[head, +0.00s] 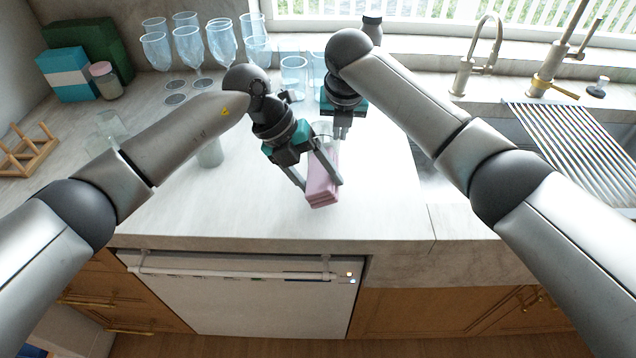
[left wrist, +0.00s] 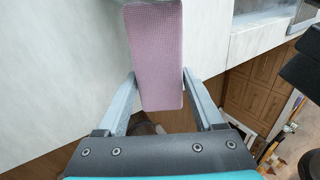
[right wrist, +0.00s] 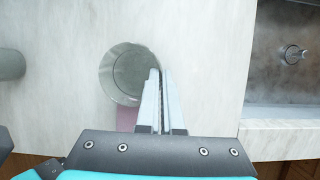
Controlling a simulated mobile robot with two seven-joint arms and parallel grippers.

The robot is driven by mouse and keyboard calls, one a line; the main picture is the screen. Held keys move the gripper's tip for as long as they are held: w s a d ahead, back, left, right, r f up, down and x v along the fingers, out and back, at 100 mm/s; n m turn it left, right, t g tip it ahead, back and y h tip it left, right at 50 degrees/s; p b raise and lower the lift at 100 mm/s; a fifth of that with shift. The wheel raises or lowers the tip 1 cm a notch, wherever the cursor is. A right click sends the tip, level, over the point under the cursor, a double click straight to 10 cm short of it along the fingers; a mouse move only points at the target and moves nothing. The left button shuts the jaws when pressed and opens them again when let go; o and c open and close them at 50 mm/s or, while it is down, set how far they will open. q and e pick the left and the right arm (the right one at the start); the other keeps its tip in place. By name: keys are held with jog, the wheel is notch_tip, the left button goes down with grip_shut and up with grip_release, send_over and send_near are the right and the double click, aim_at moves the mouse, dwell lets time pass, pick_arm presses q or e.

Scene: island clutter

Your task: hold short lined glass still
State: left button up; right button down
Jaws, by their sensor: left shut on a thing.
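The short clear glass (right wrist: 118,75) stands upright on the counter in the right wrist view, seen from above; in the head view it is mostly hidden behind the pink sponge and the grippers. My right gripper (right wrist: 161,75) is at the glass's right rim with its fingers close together, pointing down. Whether the glass wall is clamped between them is unclear. My left gripper (head: 324,166) is shut on a pink sponge (head: 321,187), which also fills the middle of the left wrist view (left wrist: 155,55). The sponge is just on the near side of the glass.
Several stemmed glasses (head: 188,45) and a tumbler (head: 294,77) stand at the back. A wooden rack (head: 25,150), boxes (head: 68,75) and a jar (head: 105,80) are at left. The sink with its drying rack (head: 570,140) is at right. The counter's front is clear.

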pick_arm(q)
jog(key=shift+r, duration=0.95)
jog(key=shift+w+a+f, duration=0.1)
jog(key=shift+a+f, duration=0.05)
jog(key=shift+f, duration=0.85)
jog(key=shift+w+a+f, duration=0.1)
jog(key=shift+f, duration=0.9)
jog(key=shift+r, duration=0.1)
jog(key=shift+s+r, duration=0.2)
jog(key=shift+r, duration=1.75)
jog(key=shift+f, duration=0.1)
